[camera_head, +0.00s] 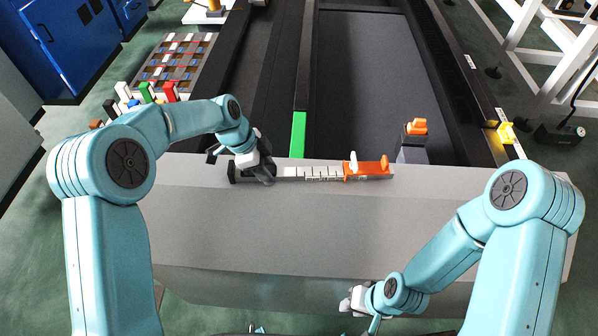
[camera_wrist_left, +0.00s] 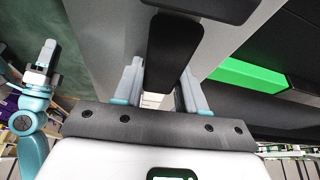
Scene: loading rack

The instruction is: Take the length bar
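The length bar (camera_head: 318,173) lies across the grey front surface, with a pale segmented middle, an orange right end with a white knob, and a dark left end. My left gripper (camera_head: 264,176) is down at its dark left part. In the left wrist view a black part of the bar (camera_wrist_left: 172,50) runs between the two fingers (camera_wrist_left: 160,85), with a finger close on each side. I cannot tell whether they press on it. My right gripper (camera_head: 357,301) is low at the front edge, away from the bar; its fingers are too small to read.
The grey front surface (camera_head: 300,230) is clear before the bar. A green block (camera_head: 298,134) lies just behind it. An orange-topped dark block (camera_head: 415,138) stands to the right. Colourful blocks (camera_head: 150,92) and a tray of compartments (camera_head: 181,58) are at the left.

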